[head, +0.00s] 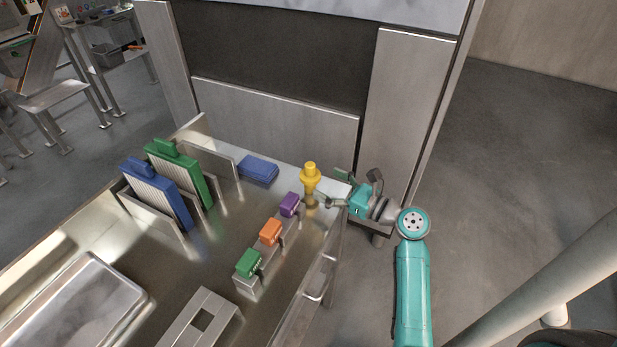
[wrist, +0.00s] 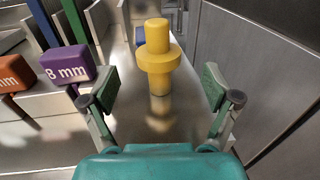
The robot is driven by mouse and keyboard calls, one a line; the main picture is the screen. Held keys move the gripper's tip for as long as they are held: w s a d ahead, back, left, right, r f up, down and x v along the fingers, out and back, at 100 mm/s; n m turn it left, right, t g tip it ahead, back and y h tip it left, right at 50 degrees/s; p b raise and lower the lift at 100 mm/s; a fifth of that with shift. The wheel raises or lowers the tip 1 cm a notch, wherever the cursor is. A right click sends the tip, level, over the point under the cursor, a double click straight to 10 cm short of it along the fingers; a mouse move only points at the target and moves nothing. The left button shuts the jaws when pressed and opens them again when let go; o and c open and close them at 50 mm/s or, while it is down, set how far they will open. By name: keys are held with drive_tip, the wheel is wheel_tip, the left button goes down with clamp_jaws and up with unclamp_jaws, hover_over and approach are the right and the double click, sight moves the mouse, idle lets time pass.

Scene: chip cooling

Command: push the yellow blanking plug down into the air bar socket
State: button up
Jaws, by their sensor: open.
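The yellow plug (head: 310,178) stands upright near the far right corner of the steel bench, with a wide collar around its middle. In the wrist view the plug (wrist: 158,62) is straight ahead, between and beyond the fingertips. My gripper (head: 334,188) is open and empty, just right of the plug, at the bench edge. Both fingers show apart in the wrist view (wrist: 160,88), not touching the plug. A steel piece with a square opening (head: 181,334) lies at the front of the bench; I cannot tell whether it is the air bar socket.
Purple (head: 289,205), orange (head: 270,231) and green (head: 249,263) blocks stand in a row left of my gripper. A blue block (head: 258,169) lies behind. Blue and green finned plates (head: 180,172) stand in racks at left. A metal tray (head: 127,283) is front left.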

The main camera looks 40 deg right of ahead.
sight(309, 175)
drive_tip(key=shift+w+a, duration=0.25)
drive_tip(key=shift+w, duration=0.75)
drive_tip(key=shift+w+a, duration=0.2)
drive_tip(key=shift+w, duration=0.85)
drive_tip(key=shift+w+a, duration=0.25)
drive_tip(key=shift+w, duration=0.75)
drive_tip(key=c, duration=1.3)
